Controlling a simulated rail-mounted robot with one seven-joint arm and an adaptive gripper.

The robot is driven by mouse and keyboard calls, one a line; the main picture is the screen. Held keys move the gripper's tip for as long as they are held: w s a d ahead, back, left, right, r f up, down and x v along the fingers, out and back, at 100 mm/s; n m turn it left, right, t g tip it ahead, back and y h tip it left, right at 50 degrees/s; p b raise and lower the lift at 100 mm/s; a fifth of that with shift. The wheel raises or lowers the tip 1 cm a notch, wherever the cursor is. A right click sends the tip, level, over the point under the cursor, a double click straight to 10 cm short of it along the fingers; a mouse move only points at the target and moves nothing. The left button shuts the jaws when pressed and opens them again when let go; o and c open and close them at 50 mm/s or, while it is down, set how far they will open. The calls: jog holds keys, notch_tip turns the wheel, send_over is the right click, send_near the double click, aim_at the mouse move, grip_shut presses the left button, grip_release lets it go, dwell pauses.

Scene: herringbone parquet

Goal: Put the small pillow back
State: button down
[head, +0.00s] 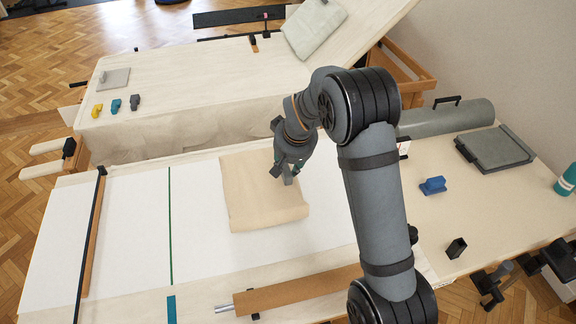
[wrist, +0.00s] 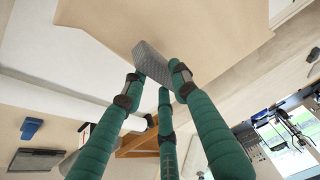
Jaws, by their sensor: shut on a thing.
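A pale grey-green cushion (head: 314,27), which looks like a small pillow, lies on the raised end of the far padded table. A beige folded cloth or pad (head: 262,207) lies flat on the white sheet of the near table; it also fills the top of the wrist view (wrist: 215,30). My gripper (head: 286,172) is over the beige piece's upper right part. Its green fingers (wrist: 155,85) are shut on a small grey textured block (wrist: 151,62). I cannot tell whether the block touches the beige piece.
The far table (head: 200,80) carries a grey pad (head: 113,78) and small yellow, blue and grey pieces. At right are a grey roll (head: 445,119), a dark grey flat case (head: 495,149), a blue block (head: 433,186) and a teal bottle (head: 566,180). A brown roll (head: 295,291) lies in front.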

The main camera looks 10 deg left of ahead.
aim_at(288, 186)
jog(key=shift+f+b, duration=0.1)
jog(key=shift+b, duration=0.3)
jog(key=shift+s+f+b, duration=0.1)
jog(key=shift+f+b, duration=0.15)
jog(key=shift+b, duration=0.05)
notch_tip(288, 186, down, 7)
jog(key=b, duration=0.7)
jog(key=shift+f+b, duration=0.15)
jog(key=shift+b, duration=0.2)
jog(key=shift+f+b, duration=0.3)
jog(key=c, duration=1.4)
grip_release()
jog(key=shift+o, duration=0.6)
jog(key=v, duration=1.2)
